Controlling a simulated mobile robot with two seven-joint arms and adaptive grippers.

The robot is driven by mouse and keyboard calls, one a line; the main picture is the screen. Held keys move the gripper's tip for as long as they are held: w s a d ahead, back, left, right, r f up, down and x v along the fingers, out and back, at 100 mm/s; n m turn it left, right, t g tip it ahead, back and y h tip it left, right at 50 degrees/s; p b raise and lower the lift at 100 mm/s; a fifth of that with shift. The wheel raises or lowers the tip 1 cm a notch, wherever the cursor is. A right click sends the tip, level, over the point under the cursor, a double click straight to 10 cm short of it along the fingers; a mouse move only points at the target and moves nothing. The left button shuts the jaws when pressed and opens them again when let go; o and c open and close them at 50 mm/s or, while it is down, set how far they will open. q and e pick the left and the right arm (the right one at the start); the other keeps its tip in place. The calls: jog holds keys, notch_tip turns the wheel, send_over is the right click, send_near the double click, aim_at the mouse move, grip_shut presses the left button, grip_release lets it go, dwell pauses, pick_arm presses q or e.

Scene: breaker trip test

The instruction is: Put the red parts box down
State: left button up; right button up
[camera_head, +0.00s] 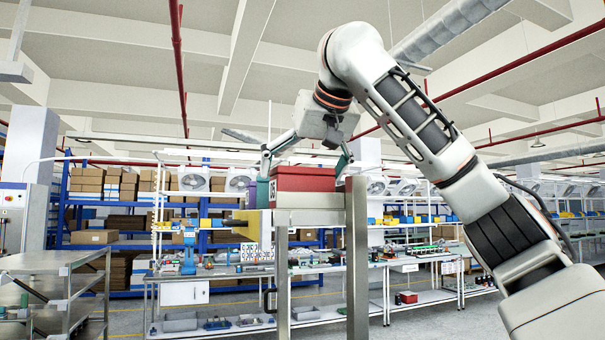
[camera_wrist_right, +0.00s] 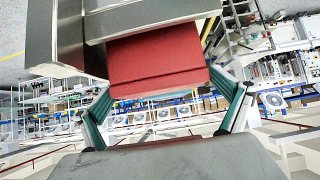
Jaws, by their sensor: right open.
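The red parts box (camera_head: 303,180) sits high up at the top of a metal stand (camera_head: 357,255), on a pale ledge between its two upright posts. In the right wrist view the red box (camera_wrist_right: 158,62) fills the upper middle, beside bare metal parts. My right gripper (camera_head: 305,162) comes from above and is open, with one green-lined finger on each side of the box. The right wrist view shows the fingers (camera_wrist_right: 165,105) spread wider than the box, with gaps visible near it. I cannot tell whether either fingertip touches it. My left gripper is not in view.
A grey metal shelf cart (camera_head: 55,262) stands at the lower left. Behind are long workbenches (camera_head: 215,272) with small parts, and blue racks with cardboard boxes (camera_head: 88,182). Floor shows between cart and benches.

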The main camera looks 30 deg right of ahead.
jog(key=shift+r, duration=0.15)
jog(key=shift+s+r, duration=0.2)
jog(key=shift+s, duration=0.1)
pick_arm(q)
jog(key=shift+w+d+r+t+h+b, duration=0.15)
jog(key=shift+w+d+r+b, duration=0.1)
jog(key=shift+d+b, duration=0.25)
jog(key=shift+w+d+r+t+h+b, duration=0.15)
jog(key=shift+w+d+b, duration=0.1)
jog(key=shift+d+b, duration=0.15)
pick_arm(e)
jog(key=v, duration=1.1)
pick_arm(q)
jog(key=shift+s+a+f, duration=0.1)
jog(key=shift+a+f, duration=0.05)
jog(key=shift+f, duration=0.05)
pick_arm(e)
jog(key=shift+a+r, duration=0.1)
